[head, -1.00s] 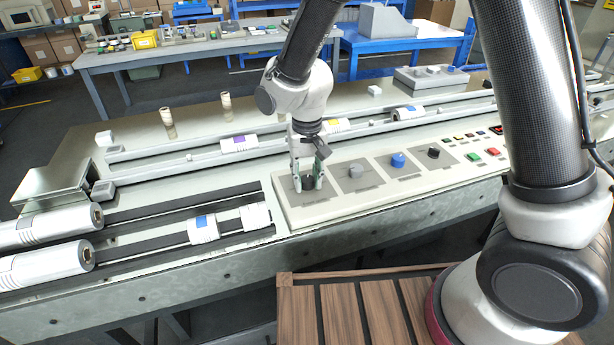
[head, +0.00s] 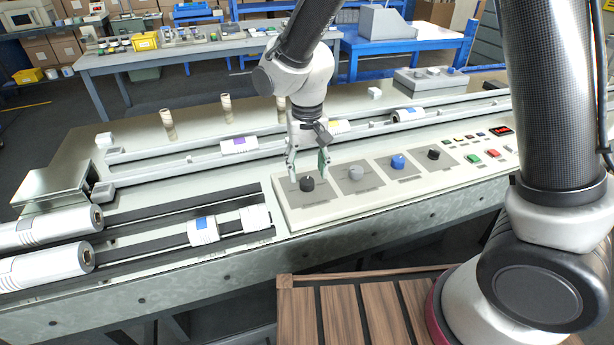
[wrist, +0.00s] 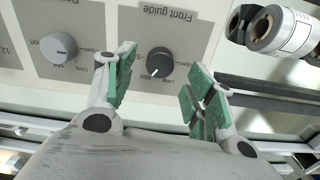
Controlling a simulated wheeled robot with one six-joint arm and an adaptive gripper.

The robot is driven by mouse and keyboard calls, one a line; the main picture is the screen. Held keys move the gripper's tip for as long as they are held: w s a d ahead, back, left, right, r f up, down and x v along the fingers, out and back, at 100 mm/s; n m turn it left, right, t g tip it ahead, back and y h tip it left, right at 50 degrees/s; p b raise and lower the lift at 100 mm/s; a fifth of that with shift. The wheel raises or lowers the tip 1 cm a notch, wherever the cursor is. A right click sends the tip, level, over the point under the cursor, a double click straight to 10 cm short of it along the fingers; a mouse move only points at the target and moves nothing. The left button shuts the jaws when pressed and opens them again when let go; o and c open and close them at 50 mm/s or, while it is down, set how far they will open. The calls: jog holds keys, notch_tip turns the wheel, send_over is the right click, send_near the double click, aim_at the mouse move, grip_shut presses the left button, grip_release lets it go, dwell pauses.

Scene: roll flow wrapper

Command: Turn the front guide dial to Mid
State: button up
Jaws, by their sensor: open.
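The front guide dial (head: 307,184) is a black round knob on a dark grey plate at the left end of the control panel. It also shows in the wrist view (wrist: 159,60), under the upside-down label "Front guide". Its white pointer mark faces the small printed "Mid", with "Low" beside that. My gripper (head: 308,171) is open and empty just above the dial. In the wrist view its green-padded fingers (wrist: 160,77) stand on either side of the dial, apart from it.
A grey dial (head: 356,171), a blue dial (head: 398,161) and another black dial (head: 434,154) sit in a row to the right. Red and green buttons (head: 484,156) lie beyond them. White rolls (head: 45,265) and rails are at left.

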aim_at(307, 181)
notch_tip(307, 181, up, 8)
jog(key=shift+r, duration=0.2)
jog(key=s+d+r+t, duration=0.1)
jog(key=s+d+r, duration=0.3)
jog(key=d, duration=0.7)
jog(key=s+d+r+m+t, duration=0.1)
jog(key=s+d+r+t, duration=0.1)
jog(key=s+d+r, duration=0.2)
jog(key=s+d+r+t, duration=0.1)
jog(key=s+d+r, duration=0.3)
jog(key=d, duration=1.3)
jog(key=s, duration=0.4)
jog(key=shift+s+d+r+m, duration=0.25)
jog(key=shift+d+m, duration=0.15)
jog(key=shift+c, duration=0.5)
